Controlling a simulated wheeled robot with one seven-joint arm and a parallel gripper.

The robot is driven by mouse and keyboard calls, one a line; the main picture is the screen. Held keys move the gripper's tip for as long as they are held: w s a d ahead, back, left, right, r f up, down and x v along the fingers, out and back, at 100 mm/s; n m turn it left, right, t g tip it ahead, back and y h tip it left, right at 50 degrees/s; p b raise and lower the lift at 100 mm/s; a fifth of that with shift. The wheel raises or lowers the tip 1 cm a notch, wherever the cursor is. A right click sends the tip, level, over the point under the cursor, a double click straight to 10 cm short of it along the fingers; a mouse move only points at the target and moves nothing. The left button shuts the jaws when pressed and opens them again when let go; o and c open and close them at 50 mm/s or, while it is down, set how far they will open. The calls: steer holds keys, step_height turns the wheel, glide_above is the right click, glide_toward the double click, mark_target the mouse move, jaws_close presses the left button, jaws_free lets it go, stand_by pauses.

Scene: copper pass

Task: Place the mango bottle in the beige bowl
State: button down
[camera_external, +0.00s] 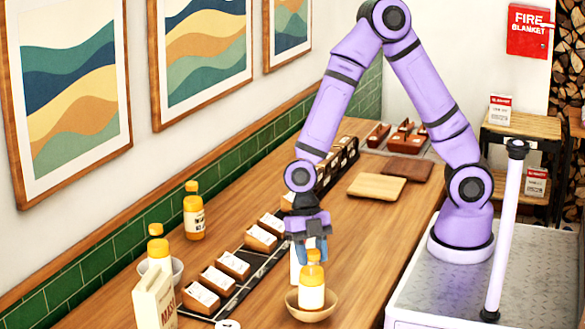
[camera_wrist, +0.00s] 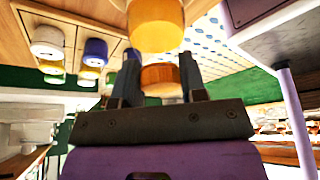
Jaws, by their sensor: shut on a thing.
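The mango bottle (camera_external: 311,295), with an orange cap, yellow shoulder and white label, is upright in the right foreground of the external view. My gripper (camera_external: 312,250) points down from above and is shut on its cap. The bottle's lower end is within the rim of the beige bowl (camera_external: 311,312); whether it touches the bottom is hidden. In the wrist view, the orange cap (camera_wrist: 161,80) sits between the two fingers of my gripper (camera_wrist: 158,72). The bowl cannot be made out there.
A similar bottle (camera_external: 193,212) stands by the wall; another (camera_external: 158,255) stands in a white bowl (camera_external: 177,270). A carton (camera_external: 155,300) is at front left. A rack of labelled boxes (camera_external: 232,265) runs left of the beige bowl. Wooden boards (camera_external: 376,187) lie behind; the counter right of the bowl is clear.

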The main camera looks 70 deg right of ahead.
steer(key=c, duration=0.6)
jaws_free()
steer(key=shift+c, duration=0.2)
steer(key=v, duration=1.2)
steer(key=shift+s+r, duration=0.1)
